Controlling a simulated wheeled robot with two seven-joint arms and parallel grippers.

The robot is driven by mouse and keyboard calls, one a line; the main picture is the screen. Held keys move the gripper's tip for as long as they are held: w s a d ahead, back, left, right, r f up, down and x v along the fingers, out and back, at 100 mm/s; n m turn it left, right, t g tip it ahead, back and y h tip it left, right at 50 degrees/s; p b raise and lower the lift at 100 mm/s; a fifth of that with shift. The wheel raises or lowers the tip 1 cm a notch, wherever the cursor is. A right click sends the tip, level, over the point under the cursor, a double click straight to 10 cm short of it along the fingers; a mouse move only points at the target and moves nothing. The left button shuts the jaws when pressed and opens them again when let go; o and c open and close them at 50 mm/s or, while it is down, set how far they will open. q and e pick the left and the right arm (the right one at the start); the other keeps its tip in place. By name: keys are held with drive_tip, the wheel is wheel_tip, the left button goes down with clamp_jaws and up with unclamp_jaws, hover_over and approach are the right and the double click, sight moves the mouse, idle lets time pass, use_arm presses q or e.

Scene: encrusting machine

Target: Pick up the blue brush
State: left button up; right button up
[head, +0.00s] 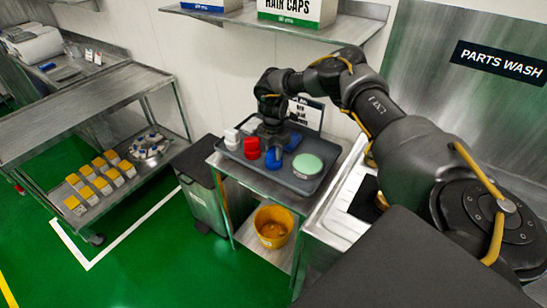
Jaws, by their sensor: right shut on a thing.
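My right gripper (272,146) reaches down over a grey tray (318,183) on a small steel table. It is shut on a blue brush (273,160), which shows just below the fingers at tray level; the fingers hide part of it. I cannot tell whether the brush still touches the tray. A second blue item (293,141) lies just right of the gripper, partly behind it. My left gripper is not in view.
On the tray, red items (251,148) and white items (232,138) stand left of the gripper, and a round pale green item (307,165) right of it. A sign (306,113) stands behind. A yellow bucket (273,226) sits on the lower shelf. A shelf (285,25) hangs above.

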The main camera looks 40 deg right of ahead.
drive_tip(key=shift+r+b, duration=0.35)
drive_tip(key=shift+b, duration=0.1)
wheel_tip(320, 180, up, 3)
drive_tip(key=shift+s+a+f+b, duration=0.1)
drive_tip(key=shift+s+f+b, duration=0.1)
drive_tip(key=shift+b, duration=0.6)
drive_tip(key=s+a+r+b, duration=0.2)
drive_tip(key=s+a+r, duration=0.4)
drive_tip(key=s+r, duration=0.3)
drive_tip(key=s, duration=0.3)
drive_tip(key=shift+a+r+b, duration=0.25)
drive_tip(key=shift+r+b, duration=0.05)
drive_tip(key=shift+r, duration=0.05)
